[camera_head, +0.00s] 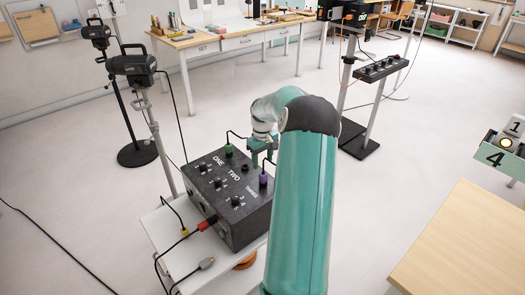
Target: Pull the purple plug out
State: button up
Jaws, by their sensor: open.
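The purple plug (263,179) stands upright in the top of a dark grey box (240,215) near its right side, with a black cable running from it. The box is marked ONE, TWO, THREE and has several knobs or switches. A green plug (229,150) stands at the box's back edge. My gripper (262,159) is open just behind and above the purple plug, close to the box's back right corner. Whether a finger touches the purple plug cannot be told. My arm hides the area right of the box.
The box rests on a white stand (163,228). A red plug (207,223) is at its front side; a yellow plug (184,232) and a grey plug (206,263) lie loose. A lamp stand (155,130) is close behind left. A wooden table (465,250) is at right.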

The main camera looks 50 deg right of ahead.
aim_at(263, 172)
notch_tip(263, 172, down, 9)
jog(key=shift+r, duration=0.1)
dwell(0.3)
grip_shut()
jog(key=shift+r, duration=0.45)
dwell(1.5)
jog(key=shift+r, duration=0.5)
jog(key=shift+r, duration=0.15)
jog(key=shift+r, duration=1.15)
jog(key=shift+r, duration=0.1)
